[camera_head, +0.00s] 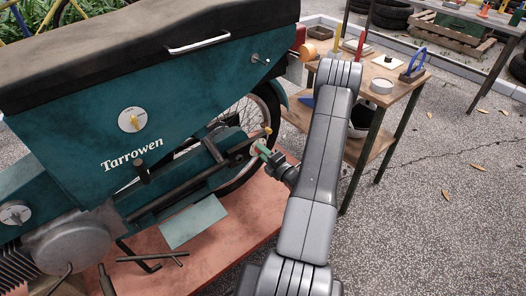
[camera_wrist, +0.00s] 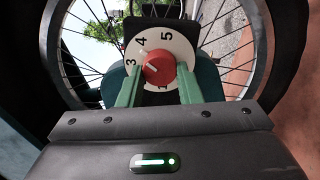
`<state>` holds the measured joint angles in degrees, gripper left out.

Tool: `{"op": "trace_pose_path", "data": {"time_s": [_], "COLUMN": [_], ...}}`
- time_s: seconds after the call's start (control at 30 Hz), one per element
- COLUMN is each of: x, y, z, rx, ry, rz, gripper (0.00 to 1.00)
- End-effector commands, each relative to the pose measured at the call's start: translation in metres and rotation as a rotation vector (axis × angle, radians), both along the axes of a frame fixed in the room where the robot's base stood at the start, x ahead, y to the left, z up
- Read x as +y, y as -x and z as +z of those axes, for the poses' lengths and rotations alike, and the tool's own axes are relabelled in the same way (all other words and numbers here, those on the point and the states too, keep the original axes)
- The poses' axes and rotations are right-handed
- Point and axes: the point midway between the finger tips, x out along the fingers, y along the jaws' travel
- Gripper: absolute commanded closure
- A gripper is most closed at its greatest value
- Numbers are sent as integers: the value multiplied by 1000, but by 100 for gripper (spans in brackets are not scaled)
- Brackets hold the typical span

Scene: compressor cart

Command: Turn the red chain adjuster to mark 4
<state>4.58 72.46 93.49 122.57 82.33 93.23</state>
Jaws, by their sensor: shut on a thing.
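The red chain adjuster (camera_wrist: 158,68) is a round knob on a white dial (camera_wrist: 168,42) in the wrist view. The numbers 1, 3, 4 and 5 show around it. A short pale line on the knob points up and left, seemingly between 3 and 4. My gripper (camera_wrist: 160,76) has its green fingers on either side of the knob and is shut on it. In the head view my gripper (camera_head: 262,152) is at the rear wheel hub, and the knob is too small to make out there.
The teal motorcycle (camera_head: 190,85) stands on a reddish platform (camera_head: 245,220). The spoked rear wheel (camera_wrist: 75,55) surrounds the dial. Another dial with a yellow pointer (camera_head: 132,120) is on the side panel. A wooden workbench (camera_head: 400,75) with tools stands behind my arm. Grey ground at right is open.

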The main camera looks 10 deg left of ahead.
Motion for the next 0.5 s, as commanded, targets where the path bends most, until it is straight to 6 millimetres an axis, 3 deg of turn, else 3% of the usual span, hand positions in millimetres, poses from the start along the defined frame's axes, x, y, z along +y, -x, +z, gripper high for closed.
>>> {"op": "trace_pose_path", "data": {"time_s": [0.5], "x": [0], "y": [1], "z": [0], "rx": [180], "ry": [-137], "rz": [0], "gripper": [91]}}
